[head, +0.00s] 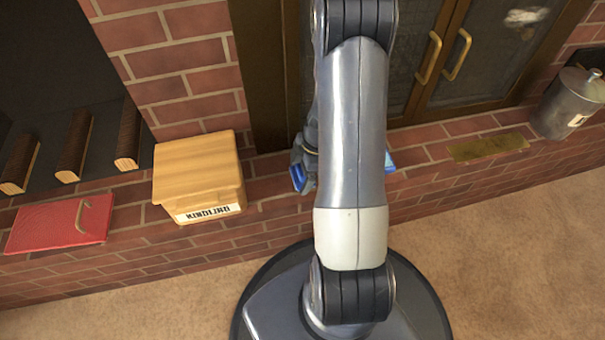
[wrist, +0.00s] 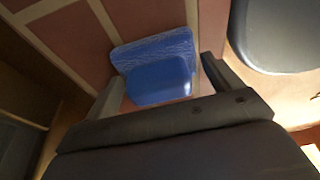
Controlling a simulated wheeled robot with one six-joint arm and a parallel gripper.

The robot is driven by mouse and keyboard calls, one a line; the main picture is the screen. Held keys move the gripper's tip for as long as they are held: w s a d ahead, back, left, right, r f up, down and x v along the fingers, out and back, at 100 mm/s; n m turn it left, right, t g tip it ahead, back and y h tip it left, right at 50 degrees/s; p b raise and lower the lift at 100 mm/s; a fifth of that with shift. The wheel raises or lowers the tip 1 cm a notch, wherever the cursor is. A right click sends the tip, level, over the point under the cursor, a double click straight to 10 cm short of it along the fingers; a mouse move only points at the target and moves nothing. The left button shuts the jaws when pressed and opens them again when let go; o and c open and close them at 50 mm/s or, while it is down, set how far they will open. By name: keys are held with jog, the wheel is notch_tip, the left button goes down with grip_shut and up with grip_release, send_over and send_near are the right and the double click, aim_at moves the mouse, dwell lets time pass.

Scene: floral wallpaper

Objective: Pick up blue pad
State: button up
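The blue pad (wrist: 152,50) lies on the brick ledge, with a smaller raised blue block on its near side. In the wrist view it sits between the two fingers of my gripper (wrist: 162,70). The fingers are apart, one to each side of the block, and I see no clear contact. The far part of the pad extends past the fingertips. In the head view my arm covers most of this spot, and only bits of blue (head: 391,160) show at either side of it. My gripper is mostly hidden there.
On the ledge, a red folder-like pad (head: 60,224) and a wooden kindling box (head: 198,172) stand left. A brass plate (head: 490,147) and a metal canister (head: 569,103) are right. Glass doors (head: 470,45) with brass handles rise behind. Carpet (head: 520,250) in front is clear.

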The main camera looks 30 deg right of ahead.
jog(key=c, duration=0.7)
notch_tip(320, 180, up, 10)
jog(key=p, duration=0.4)
jog(key=o, duration=0.5)
jog(key=c, duration=0.4)
jog(key=shift+o, duration=0.2)
